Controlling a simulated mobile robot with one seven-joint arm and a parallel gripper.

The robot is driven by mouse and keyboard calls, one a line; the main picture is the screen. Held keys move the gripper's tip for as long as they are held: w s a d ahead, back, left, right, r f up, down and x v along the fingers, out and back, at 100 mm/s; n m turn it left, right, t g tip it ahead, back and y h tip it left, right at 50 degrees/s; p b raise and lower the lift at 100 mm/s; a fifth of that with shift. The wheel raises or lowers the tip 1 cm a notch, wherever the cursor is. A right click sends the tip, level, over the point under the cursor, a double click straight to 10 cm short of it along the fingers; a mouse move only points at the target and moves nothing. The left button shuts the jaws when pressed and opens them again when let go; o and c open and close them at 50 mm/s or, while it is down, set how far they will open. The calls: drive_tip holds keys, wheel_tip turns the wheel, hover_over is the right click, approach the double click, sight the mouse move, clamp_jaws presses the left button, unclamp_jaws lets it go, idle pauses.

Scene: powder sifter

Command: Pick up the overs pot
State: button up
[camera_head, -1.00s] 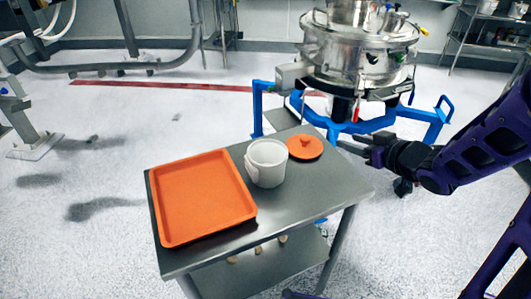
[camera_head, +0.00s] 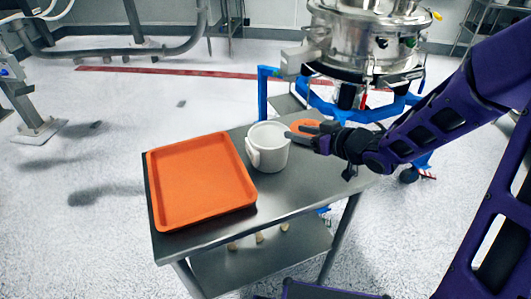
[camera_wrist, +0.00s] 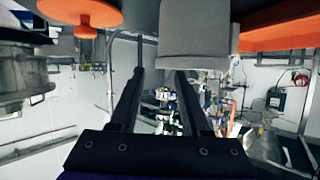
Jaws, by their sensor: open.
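The overs pot (camera_head: 268,155) is a white, open-topped pot standing upright on the metal cart, between the orange tray and the orange lid. It shows as a grey-white cylinder at the top of the wrist view (camera_wrist: 195,30), which looks upside down. The round orange lid (camera_head: 303,125) with a knob lies on the cart and is partly hidden behind my gripper. My gripper (camera_head: 302,131) is just right of the pot, with its fingers pointing left towards it. In the wrist view its two fingers (camera_wrist: 158,74) are apart with nothing between them; the pot lies beyond the tips.
The orange tray (camera_head: 200,180) covers the left of the cart top (camera_head: 300,190). A steel sifter (camera_head: 365,45) on a blue frame (camera_head: 264,90) stands behind the cart. Bare cart top is free in front of the pot.

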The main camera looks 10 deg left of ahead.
sight(286, 129)
drive_tip(key=b+x, duration=0.1)
drive_tip(key=x, duration=0.4)
drive_tip(key=shift+w+a+f, duration=0.2)
drive_tip(key=shift+w, duration=0.05)
clamp_jaws()
